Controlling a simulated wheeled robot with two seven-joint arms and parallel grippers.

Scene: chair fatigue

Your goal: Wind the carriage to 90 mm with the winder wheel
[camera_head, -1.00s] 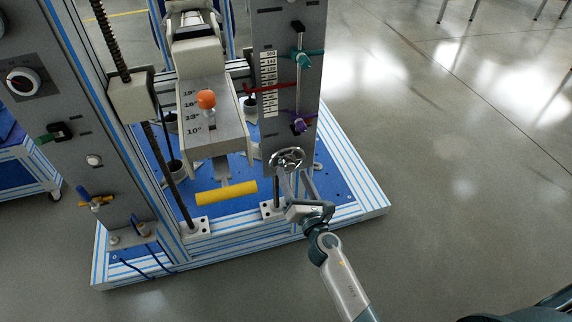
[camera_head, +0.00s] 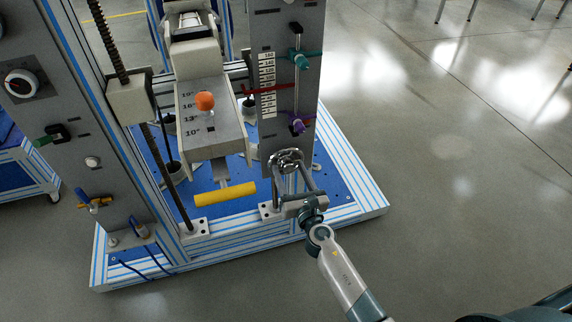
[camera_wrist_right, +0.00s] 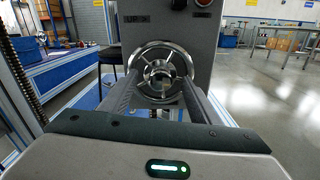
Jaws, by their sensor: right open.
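The chrome spoked winder wheel (camera_head: 286,160) sits low on the grey scale column (camera_head: 284,30). It also shows in the right wrist view (camera_wrist_right: 160,72), facing the camera. My right gripper (camera_head: 292,172) is open, its two fingers reaching toward the wheel's sides; I cannot tell whether they touch the rim. In the right wrist view the fingers (camera_wrist_right: 158,92) stand left and right of the wheel. The carriage (camera_head: 134,98) is the beige block on the threaded screw at left. My left gripper is not in view.
An orange knob (camera_head: 205,100) stands on the beige angle-marked block. A yellow roller (camera_head: 226,194) lies low in front of it. Teal (camera_head: 301,59) and purple (camera_head: 298,124) clamps sit on the column's rod.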

